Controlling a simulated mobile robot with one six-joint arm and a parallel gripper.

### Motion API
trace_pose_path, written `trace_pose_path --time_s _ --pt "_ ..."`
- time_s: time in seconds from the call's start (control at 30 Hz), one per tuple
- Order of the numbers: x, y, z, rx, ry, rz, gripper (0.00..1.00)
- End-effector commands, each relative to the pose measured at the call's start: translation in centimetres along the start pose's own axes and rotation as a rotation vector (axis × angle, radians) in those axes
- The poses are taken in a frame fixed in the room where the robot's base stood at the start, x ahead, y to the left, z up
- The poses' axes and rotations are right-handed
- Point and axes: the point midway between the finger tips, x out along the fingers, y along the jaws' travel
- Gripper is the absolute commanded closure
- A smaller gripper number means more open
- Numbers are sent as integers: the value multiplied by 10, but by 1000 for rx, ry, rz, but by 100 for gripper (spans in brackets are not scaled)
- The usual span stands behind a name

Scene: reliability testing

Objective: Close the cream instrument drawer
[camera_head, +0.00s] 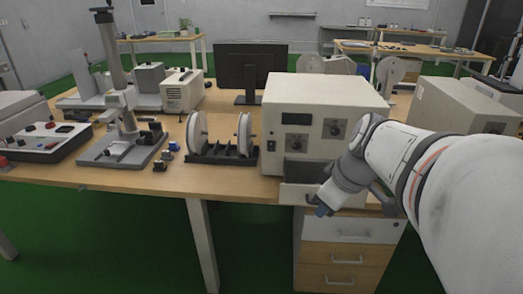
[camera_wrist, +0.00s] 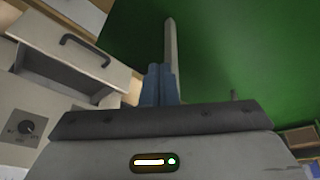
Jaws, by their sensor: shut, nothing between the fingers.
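The cream instrument (camera_head: 318,112) stands on the wooden bench, and its drawer (camera_head: 295,194) is pulled out at the bottom front, past the bench edge. The drawer's dark inside shows behind its front panel. In the wrist view, the drawer front (camera_wrist: 48,42) with a dark arched handle is at the upper left, with a gap between it and the instrument face (camera_wrist: 27,108). My gripper (camera_head: 321,210) is shut and empty, in front of the drawer near its right part; the arm hides the drawer's right end. The blue fingertips (camera_wrist: 160,85) are together, to the right of the drawer in the wrist view.
A drawer cabinet (camera_head: 345,254) stands under the bench below my gripper. A spool rack (camera_head: 220,152) sits left of the instrument, and a grey cream box (camera_head: 465,104) stands to the right. The green floor in front of the bench is clear.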

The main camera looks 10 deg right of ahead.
Motion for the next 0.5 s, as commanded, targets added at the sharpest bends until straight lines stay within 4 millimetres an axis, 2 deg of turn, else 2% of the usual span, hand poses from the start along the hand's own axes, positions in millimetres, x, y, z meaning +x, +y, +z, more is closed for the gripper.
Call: trace_pose_path --time_s 0.03,0.13,0.3,0.5 --pt "20 15 10 -61 28 8 100" --pt "29 41 18 -210 83 29 100" --pt "35 75 31 -419 148 87 100" --pt "34 94 37 -542 178 133 100"
